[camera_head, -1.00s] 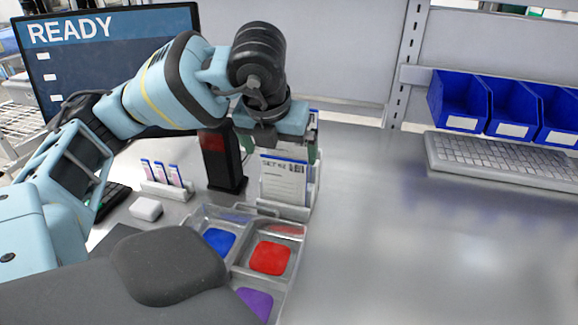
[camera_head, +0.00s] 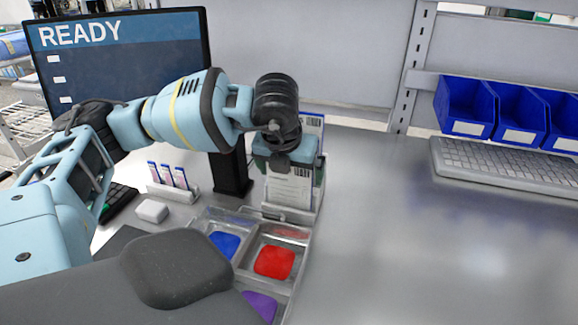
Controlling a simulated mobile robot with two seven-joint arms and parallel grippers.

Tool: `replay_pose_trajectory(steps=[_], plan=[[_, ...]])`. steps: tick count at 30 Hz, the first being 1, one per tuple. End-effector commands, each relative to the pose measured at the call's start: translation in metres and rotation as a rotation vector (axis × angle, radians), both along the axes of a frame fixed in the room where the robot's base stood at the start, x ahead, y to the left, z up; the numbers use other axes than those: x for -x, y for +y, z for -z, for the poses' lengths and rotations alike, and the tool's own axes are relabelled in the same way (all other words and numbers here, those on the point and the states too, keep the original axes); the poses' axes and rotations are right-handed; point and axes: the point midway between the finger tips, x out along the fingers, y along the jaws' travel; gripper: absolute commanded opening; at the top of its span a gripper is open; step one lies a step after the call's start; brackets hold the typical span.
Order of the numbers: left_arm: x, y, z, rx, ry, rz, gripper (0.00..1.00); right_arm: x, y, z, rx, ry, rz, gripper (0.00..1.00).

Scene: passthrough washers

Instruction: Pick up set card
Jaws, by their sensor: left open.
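The set card (camera_head: 289,190) is white with dark print and stands upright in a grey holder (camera_head: 287,215) near the middle of the view. More cards seem to stand behind it, with a printed corner (camera_head: 313,126) showing above. My left gripper (camera_head: 288,166) points down right over the top of the card and hides its upper edge. Its jaws are open; I cannot tell whether they touch the card. My right gripper is not in view.
A metal tray with blue, red (camera_head: 274,262) and purple pads lies in front of the holder. A dark scanner post (camera_head: 232,172), a monitor (camera_head: 130,60) and a small rack (camera_head: 172,190) stand left. Blue bins (camera_head: 465,105) and a keyboard (camera_head: 500,168) are right. The right tabletop is clear.

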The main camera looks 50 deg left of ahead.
Motion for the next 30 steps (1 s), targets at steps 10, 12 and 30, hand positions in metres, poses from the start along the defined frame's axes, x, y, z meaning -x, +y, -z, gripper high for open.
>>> replay_pose_trajectory(steps=[10, 12, 30], plan=[[0.0, 0.0, 0.0, 0.0, 0.001, 0.0, 0.71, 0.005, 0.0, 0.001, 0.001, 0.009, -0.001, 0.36], [0.0, 0.0, 0.0, 0.0, 0.0, 0.0, 0.71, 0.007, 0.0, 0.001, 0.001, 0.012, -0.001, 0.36], [-0.001, -0.001, -0.066, 0.001, -0.003, 0.0, 0.7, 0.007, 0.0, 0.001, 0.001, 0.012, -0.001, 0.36]])
